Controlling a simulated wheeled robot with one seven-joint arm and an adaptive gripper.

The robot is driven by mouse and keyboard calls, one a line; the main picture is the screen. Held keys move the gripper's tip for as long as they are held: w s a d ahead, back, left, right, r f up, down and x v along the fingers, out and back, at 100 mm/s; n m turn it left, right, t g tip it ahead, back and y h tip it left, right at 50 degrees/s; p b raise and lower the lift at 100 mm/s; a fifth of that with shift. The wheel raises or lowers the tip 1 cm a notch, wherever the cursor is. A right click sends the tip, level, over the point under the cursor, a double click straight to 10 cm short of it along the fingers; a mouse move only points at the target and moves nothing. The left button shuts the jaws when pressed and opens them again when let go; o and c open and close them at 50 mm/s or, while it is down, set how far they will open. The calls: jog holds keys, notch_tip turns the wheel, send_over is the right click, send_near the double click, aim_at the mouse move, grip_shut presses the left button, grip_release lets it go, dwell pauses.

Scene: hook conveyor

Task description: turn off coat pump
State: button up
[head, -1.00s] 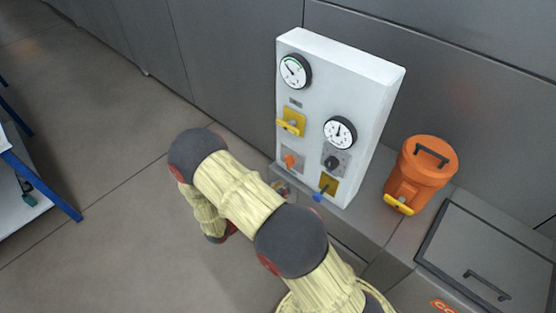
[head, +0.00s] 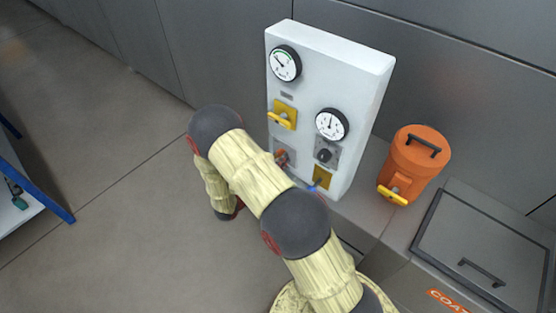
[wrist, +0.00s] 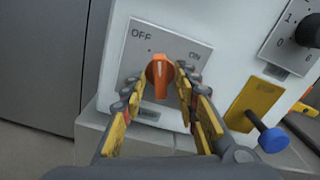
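The orange knob (wrist: 159,76) is on a grey plate (wrist: 165,48) marked OFF at upper left and ON at right. Its grip ridge stands roughly upright in the wrist view, between the two marks. My gripper (wrist: 158,92) is open, with one yellow-padded finger on each side of the knob. The fingertips are close to the knob's sides; I cannot tell whether they touch. In the head view the plate sits low on the left of the white panel (head: 357,85), and my arm partly hides this spot.
A black dial (wrist: 309,31) is right of the knob. A blue-ended lever (wrist: 272,139) on a yellow plate (wrist: 256,104) is at lower right. Above are a yellow valve handle (head: 281,120) and two gauges. An orange canister (head: 418,160) stands right of the panel.

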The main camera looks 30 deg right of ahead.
jog(key=c, duration=0.4)
jog(key=c, duration=0.3)
grip_shut()
